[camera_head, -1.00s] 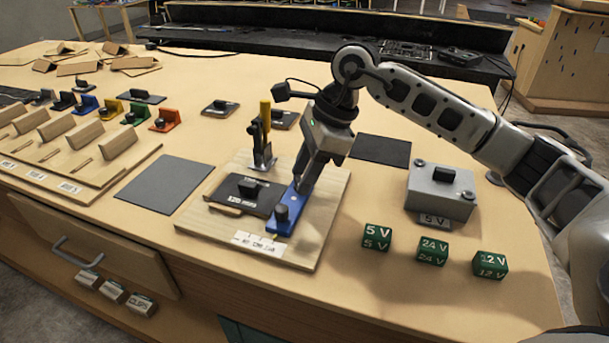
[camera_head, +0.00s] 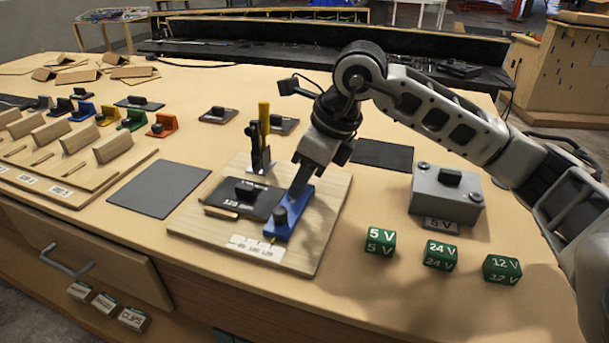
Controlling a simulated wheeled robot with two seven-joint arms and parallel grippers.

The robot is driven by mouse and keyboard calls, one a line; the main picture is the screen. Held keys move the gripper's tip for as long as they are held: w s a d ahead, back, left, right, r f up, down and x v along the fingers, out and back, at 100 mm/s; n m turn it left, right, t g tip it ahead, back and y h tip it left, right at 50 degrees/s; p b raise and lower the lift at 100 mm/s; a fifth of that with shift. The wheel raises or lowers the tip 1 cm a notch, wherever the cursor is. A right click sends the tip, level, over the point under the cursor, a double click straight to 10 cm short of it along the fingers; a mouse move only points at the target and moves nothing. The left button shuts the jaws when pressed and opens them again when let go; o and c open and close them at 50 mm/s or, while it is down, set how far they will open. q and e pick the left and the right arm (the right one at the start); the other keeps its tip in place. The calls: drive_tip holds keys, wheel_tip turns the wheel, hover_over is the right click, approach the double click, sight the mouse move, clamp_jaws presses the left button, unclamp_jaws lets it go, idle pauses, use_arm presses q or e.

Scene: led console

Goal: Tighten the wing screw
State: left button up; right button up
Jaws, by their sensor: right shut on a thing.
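A blue bracket (camera_head: 289,230) lies on the wooden board (camera_head: 300,262), along the right side of a dark plate (camera_head: 232,205). A black knob (camera_head: 280,215), which looks like the wing screw, stands upright on its near end. My right gripper (camera_head: 300,188) points down at the far end of the blue bracket and is shut on it. The knob is just in front of the fingers and apart from them. The fingertips are small and dark, so the exact contact is hard to see. My left gripper is not in view.
A yellow-handled clamp (camera_head: 264,125) stands close left of my right gripper. A grey box (camera_head: 446,197) and green voltage cubes (camera_head: 440,255) are to the right. Coloured brackets (camera_head: 131,120) and wooden racks (camera_head: 112,148) fill the left. A grey mat (camera_head: 160,188) lies empty.

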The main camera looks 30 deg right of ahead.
drive_tip(key=shift+r, duration=0.2)
drive_tip(key=o, duration=1)
drive_tip(key=shift+f, duration=0.1)
drive_tip(key=v, duration=1.6)
drive_tip(key=shift+d, duration=0.1)
